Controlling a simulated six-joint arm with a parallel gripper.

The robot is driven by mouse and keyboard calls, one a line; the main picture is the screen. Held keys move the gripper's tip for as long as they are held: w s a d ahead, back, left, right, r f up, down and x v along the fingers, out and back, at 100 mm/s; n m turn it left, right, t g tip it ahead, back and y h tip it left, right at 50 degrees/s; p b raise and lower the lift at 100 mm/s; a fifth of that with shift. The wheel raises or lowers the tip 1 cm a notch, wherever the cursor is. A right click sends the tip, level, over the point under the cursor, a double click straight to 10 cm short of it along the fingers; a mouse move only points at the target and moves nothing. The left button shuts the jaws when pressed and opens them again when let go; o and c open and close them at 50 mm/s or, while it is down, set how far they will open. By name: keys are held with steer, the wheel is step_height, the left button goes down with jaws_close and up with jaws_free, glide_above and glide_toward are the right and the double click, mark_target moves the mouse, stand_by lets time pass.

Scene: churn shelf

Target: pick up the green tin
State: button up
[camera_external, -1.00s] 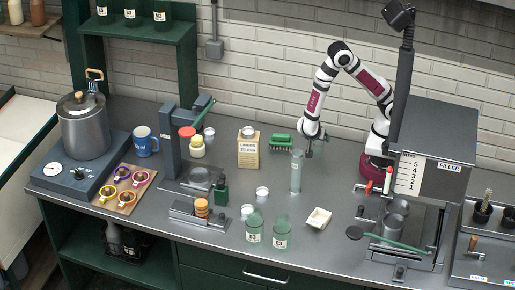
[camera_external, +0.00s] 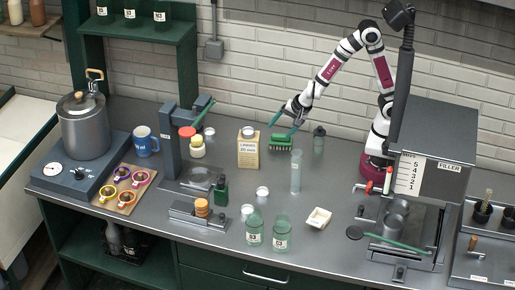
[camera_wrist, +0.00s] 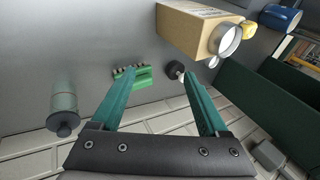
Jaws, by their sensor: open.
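A small grey-green canister with a dark knob on top (camera_external: 319,139), the likeliest match for the green tin, stands near the wall, right of the green brush. In the wrist view what looks like the same canister (camera_wrist: 62,98) is at the left, outside my fingers. My gripper (camera_external: 281,130) is open and empty, its two green fingers spread above and behind the green brush (camera_external: 281,143). In the wrist view the brush (camera_wrist: 131,79) shows between and beyond the fingertips (camera_wrist: 158,74). A clear gap separates the canister from my gripper.
A cardboard carton (camera_external: 248,152) stands left of the brush; a tall glass cylinder (camera_external: 296,174) stands in front. A dark round knob (camera_wrist: 174,70) shows beside the carton in the wrist view. The filler machine (camera_external: 440,140) is at the right; the brick wall is close behind.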

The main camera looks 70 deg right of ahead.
steer(key=s+a+r+n+y, duration=0.6)
steer(key=r+n+y, duration=0.15)
steer(key=r, duration=0.25)
steer(key=s+d+n+g+h, duration=0.25)
steer(key=s+d, duration=0.25)
steer(key=s, duration=0.4)
steer(key=s+d+n+g+h, duration=0.15)
steer(key=s+d+g, duration=0.3)
steer(key=s, duration=0.45)
steer(key=w+a+f+n+t+y, duration=0.1)
steer(key=w+a+f+n+t, duration=0.15)
steer(key=w+a, duration=0.7)
steer(key=w+a+f+n+t+y, duration=0.15)
steer(key=w+a+t, duration=0.25)
steer(key=w+a, duration=0.55)
steer(key=t+h, duration=0.2)
steer(key=t, duration=0.3)
glide_toward(224, 188)
steer(key=a+v, duration=0.1)
steer(key=v, duration=0.2)
step_height(224, 188, down, 3)
steer(key=s+a+n+t+h, duration=0.1)
steer(key=s+n+t+h, duration=0.1)
steer(key=s+t, duration=0.1)
steer(key=x, duration=1.5)
steer(key=shift+w+d+r, duration=0.15)
steer(key=shift+w+r, duration=0.05)
steer(key=shift+w, duration=0.15)
jaws_close()
